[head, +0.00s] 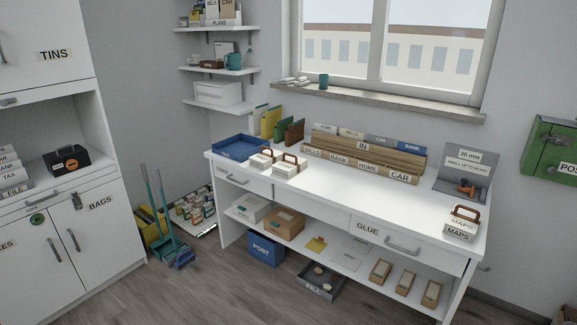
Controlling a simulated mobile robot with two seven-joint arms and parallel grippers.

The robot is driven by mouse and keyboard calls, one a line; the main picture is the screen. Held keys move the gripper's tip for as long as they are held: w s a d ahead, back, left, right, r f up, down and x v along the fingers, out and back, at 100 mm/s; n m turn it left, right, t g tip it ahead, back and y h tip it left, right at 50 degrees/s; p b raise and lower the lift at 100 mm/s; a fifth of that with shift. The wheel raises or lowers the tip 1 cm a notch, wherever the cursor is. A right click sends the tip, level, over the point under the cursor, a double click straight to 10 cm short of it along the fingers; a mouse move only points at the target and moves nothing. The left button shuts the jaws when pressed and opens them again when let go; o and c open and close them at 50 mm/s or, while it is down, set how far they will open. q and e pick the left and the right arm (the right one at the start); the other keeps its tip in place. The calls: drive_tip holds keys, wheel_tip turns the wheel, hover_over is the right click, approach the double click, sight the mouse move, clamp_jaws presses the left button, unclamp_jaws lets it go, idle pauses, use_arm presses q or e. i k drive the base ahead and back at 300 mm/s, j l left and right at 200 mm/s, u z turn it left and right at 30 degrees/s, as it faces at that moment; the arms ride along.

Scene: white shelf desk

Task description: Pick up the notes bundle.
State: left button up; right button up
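No label reading "notes" can be read in the head view. Two white bundles with brown handles stand side by side on the white desk (375,205), at its left end: a left bundle (261,162) and a right bundle (289,168). Their labels are too small to read, so I cannot tell whether either is the notes bundle. A similar bundle marked MAPS (460,228) stands at the desk's right end. Neither of my grippers is in view.
A blue tray (238,149) lies left of the two bundles. A wooden sorter (368,152) marked BILLS, BANK, HOME and CAR stands along the back. A grey board (465,170) stands at the right. The desk's middle front is clear. A broom (163,215) leans left of the desk.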

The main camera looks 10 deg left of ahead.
sight(287, 167)
drive_tip(key=i+j, duration=0.3)
drive_tip(key=i, duration=0.15)
drive_tip(key=i+j, duration=0.35)
drive_tip(key=i, duration=0.15)
drive_tip(key=i+j, duration=0.3)
drive_tip(key=i, duration=0.15)
drive_tip(key=i+j, duration=0.3)
drive_tip(key=i, duration=0.2)
